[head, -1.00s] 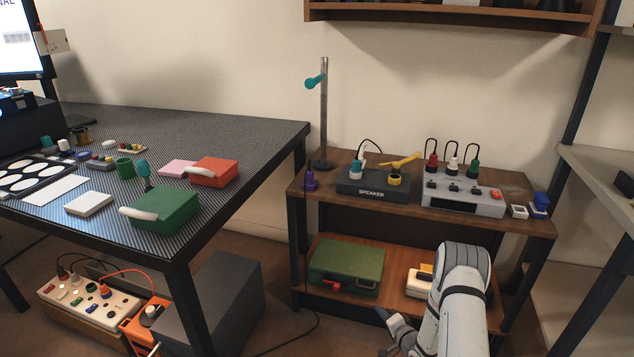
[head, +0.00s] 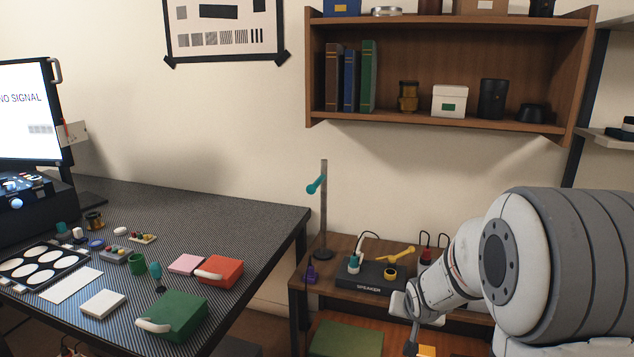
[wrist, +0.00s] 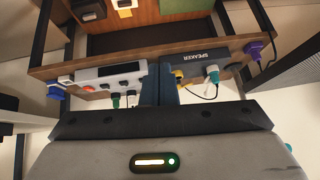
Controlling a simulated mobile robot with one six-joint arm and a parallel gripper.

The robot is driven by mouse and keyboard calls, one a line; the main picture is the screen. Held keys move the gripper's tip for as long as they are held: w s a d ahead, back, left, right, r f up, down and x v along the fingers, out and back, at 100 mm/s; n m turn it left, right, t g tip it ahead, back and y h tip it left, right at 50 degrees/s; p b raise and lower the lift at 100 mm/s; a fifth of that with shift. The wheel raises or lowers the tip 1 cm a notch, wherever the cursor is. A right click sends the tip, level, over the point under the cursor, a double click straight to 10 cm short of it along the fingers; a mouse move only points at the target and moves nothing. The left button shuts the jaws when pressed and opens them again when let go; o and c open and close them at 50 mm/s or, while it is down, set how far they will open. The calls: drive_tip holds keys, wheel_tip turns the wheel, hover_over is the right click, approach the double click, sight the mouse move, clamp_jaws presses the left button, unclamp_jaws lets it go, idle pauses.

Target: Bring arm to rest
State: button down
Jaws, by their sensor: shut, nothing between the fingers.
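My gripper (head: 411,345) shows small in the head view, at the end of my white and grey arm on the right. It hangs in front of the wooden side shelf (head: 340,244), with its tips low in the picture. In the wrist view its fingers (wrist: 159,84) are together with nothing held between them. The shelf appears upside down there, beyond the fingers. My arm hides the right part of the shelf in the head view.
A speaker box (head: 371,275), a stand (head: 324,210) and a purple item (head: 311,274) are on the shelf top. A grey device (wrist: 110,77) with coloured plugs shows in the wrist view. A wall shelf (head: 440,122) is above. The dark table (head: 230,210) at left holds several small parts.

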drive_tip(key=s+a+r+n+g+p, duration=0.1)
drive_tip(key=s+a+r+g+p, duration=0.1)
drive_tip(key=s+r, duration=0.7)
drive_tip(key=s+a+r+n+g+y+p, duration=0.1)
drive_tip(key=s+a+r+p, duration=0.3)
drive_tip(key=s, duration=1.3)
wheel_tip(320, 180, up, 6)
drive_tip(key=n+g+p, duration=0.1)
drive_tip(key=p, duration=0.2)
drive_tip(key=shift+a+f+n+g, duration=0.25)
drive_tip(key=shift+a+n+g, duration=0.05)
drive_tip(key=shift+g, duration=0.1)
